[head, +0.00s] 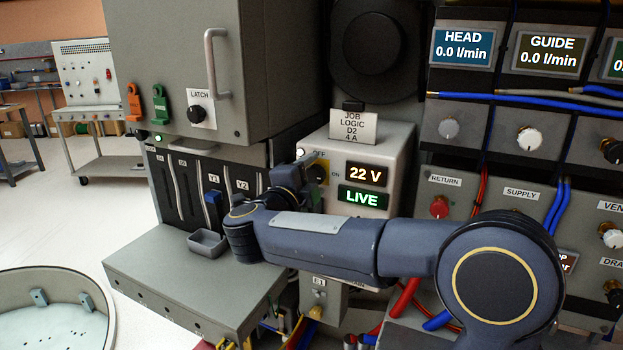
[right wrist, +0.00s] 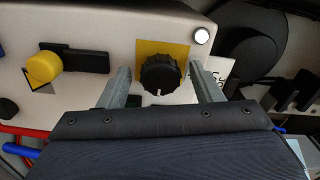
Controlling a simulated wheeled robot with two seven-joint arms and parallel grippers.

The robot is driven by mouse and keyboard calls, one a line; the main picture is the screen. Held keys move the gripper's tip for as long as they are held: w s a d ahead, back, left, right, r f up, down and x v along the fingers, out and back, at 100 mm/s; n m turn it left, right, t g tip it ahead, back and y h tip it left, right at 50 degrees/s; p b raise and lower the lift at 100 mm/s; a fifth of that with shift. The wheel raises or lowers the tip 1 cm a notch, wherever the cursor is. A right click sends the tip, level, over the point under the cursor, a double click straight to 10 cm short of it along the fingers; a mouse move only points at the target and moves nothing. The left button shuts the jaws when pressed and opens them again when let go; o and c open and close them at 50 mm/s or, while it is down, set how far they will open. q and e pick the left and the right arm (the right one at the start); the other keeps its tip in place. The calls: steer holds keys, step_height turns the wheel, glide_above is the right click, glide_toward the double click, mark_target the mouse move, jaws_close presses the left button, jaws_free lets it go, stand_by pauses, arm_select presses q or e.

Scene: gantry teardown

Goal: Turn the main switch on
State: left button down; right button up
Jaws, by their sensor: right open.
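The main switch is a black knob on a yellow plate (head: 319,170), between an OFF label above and an ON label at its right. It also shows as a ribbed black knob (right wrist: 160,74) in the right wrist view, its pale mark pointing to the picture's bottom, the side of the displays. My right gripper (head: 305,172) is open, one finger on each side of the knob; I cannot tell whether they touch it. It partly hides the knob in the head view. The displays read 22 V (head: 366,175) and a green LIVE (head: 363,198). My left gripper is not in view.
A white lamp (right wrist: 201,35) is lit near the plate. A yellow knob on a black base (right wrist: 44,68) sits farther left. A grey cabinet (head: 180,60) with a handle rises at left, above a grey ledge (head: 160,275).

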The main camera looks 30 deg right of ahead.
steer(key=v, duration=0.7)
steer(key=shift+s+a, duration=0.25)
steer(key=shift+a, duration=0.1)
